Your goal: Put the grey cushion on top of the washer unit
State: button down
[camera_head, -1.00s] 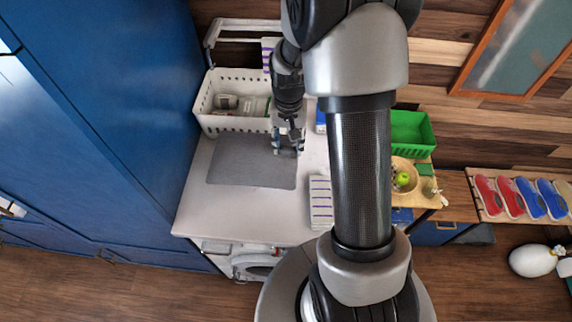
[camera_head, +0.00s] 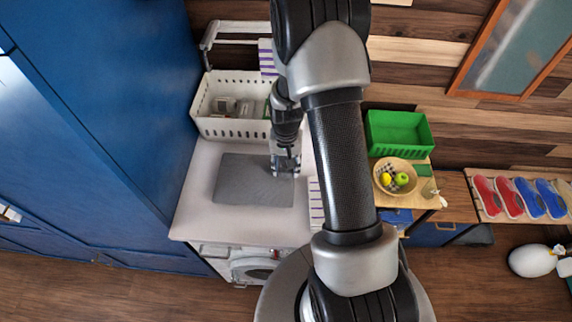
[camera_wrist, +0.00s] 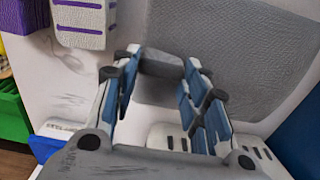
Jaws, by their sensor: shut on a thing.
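The grey cushion (camera_head: 240,183) is a flat, dark rectangle over the pale top of the washer unit (camera_head: 200,222). My gripper (camera_head: 285,166) is shut on the cushion near its right edge. In the wrist view, a part of the cushion (camera_wrist: 162,65) sits between the two fingers, and the rest (camera_wrist: 235,45) spreads beyond to the upper right. The cushion lies within the top's outline. I cannot tell whether its underside touches the top. The washer's round door (camera_head: 258,272) shows below, partly hidden by my base.
A white perforated basket (camera_head: 228,127) stands at the back of the top. A striped cloth (camera_head: 316,205) lies right of the cushion, partly behind my arm. A green crate (camera_head: 398,132) and fruit bowl (camera_head: 385,188) stand farther right. Blue cabinets (camera_head: 110,120) border the left.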

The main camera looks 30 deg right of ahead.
jog(key=shift+f, duration=0.15)
jog(key=c, duration=0.9)
grip_release()
jog(key=shift+c, duration=0.2)
jog(key=s+a+r+n+t, duration=0.1)
jog(key=s+a+r, duration=0.1)
jog(key=r, duration=0.7)
jog(key=s+a+r+n, duration=0.1)
jog(key=s+a+r, duration=0.1)
jog(key=r, duration=0.6)
jog(key=s+a+r+n+t, duration=0.1)
jog(key=s+a+r, duration=0.1)
jog(key=r, duration=0.7)
jog(key=s+a+r+n+t, duration=0.1)
jog(key=s+a+r+n, duration=0.1)
jog(key=s, duration=0.5)
jog(key=s+a+r+n+t, duration=0.1)
jog(key=s+a+r, duration=0.3)
jog(key=s+r, duration=0.1)
jog(key=shift+s+a+r+n+t+p, duration=0.25)
jog(key=shift+s+n+p, duration=0.2)
jog(key=shift+s, duration=0.4)
